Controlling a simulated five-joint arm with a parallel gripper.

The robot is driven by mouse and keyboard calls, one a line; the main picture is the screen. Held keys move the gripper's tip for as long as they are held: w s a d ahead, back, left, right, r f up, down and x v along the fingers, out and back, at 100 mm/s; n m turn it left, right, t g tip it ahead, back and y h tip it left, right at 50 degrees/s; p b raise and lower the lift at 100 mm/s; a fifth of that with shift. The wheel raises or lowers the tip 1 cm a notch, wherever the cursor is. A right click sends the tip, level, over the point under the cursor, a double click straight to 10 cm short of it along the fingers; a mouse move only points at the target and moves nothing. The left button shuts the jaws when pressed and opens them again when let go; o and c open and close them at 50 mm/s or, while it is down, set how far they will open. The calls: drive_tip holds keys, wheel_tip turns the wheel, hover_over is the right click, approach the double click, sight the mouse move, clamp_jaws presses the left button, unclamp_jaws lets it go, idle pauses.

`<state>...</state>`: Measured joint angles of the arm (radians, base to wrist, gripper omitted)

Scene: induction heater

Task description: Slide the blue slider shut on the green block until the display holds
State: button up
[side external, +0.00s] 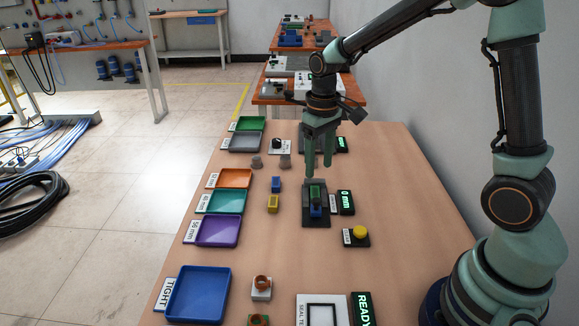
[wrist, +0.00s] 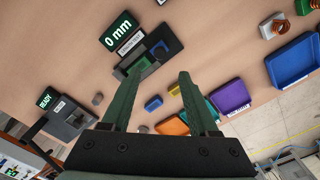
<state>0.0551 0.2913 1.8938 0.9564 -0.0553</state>
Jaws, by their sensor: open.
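The dark measuring fixture (side external: 316,219) stands on the table in the side external view, with the green block (side external: 316,190) in it. The blue slider (side external: 315,211) sits at the near side of the block; whether they touch is unclear. In the wrist view the fixture is at the top, with the blue slider (wrist: 159,48) and the green block (wrist: 139,67) partly behind a finger. The display (side external: 346,202) reads 0 mm, also in the wrist view (wrist: 119,31). My gripper (side external: 319,170) is open and empty, fingers pointing down above the fixture's far end.
Loose blue (side external: 276,184) and yellow (side external: 272,204) blocks lie left of the fixture. Orange (side external: 236,178), teal (side external: 221,202) and purple (side external: 217,231) trays line the left edge. A yellow button (side external: 359,232) stands near right. A blue tray (side external: 198,294) is at the front.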

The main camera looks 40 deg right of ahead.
sight(317, 199)
wheel_tip(317, 199, down, 10)
drive_tip(key=shift+r, duration=0.15)
idle(0.3)
